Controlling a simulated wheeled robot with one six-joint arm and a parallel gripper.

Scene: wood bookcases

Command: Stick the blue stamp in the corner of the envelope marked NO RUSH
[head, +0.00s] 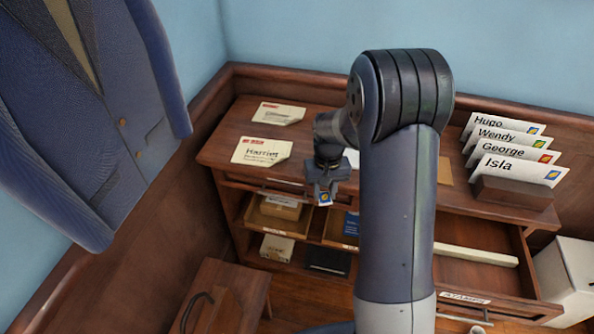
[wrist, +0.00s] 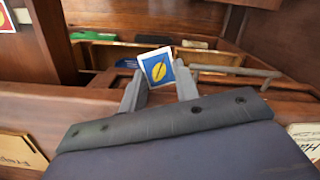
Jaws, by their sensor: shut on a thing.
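My gripper (head: 323,188) is shut on a small blue stamp with a yellow emblem and white border (head: 325,198). It holds the stamp in front of the desk's front edge, above the lower drawers. In the wrist view the stamp (wrist: 157,67) stands slightly tilted between the fingertips (wrist: 158,85). An envelope reading Harriet (head: 263,151) with a red mark lies on the desk's left part. Another red-marked envelope (head: 279,113) lies behind it. A white piece (head: 351,158) is mostly hidden behind my arm. I cannot read NO RUSH on anything.
A rack (head: 514,192) holds stamped envelopes at the desk's right. An open drawer labelled STAMPS (head: 466,298) juts out below. A blue jacket (head: 95,95) hangs at the left. A wooden stool (head: 228,292) and a white box (head: 568,272) flank the desk.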

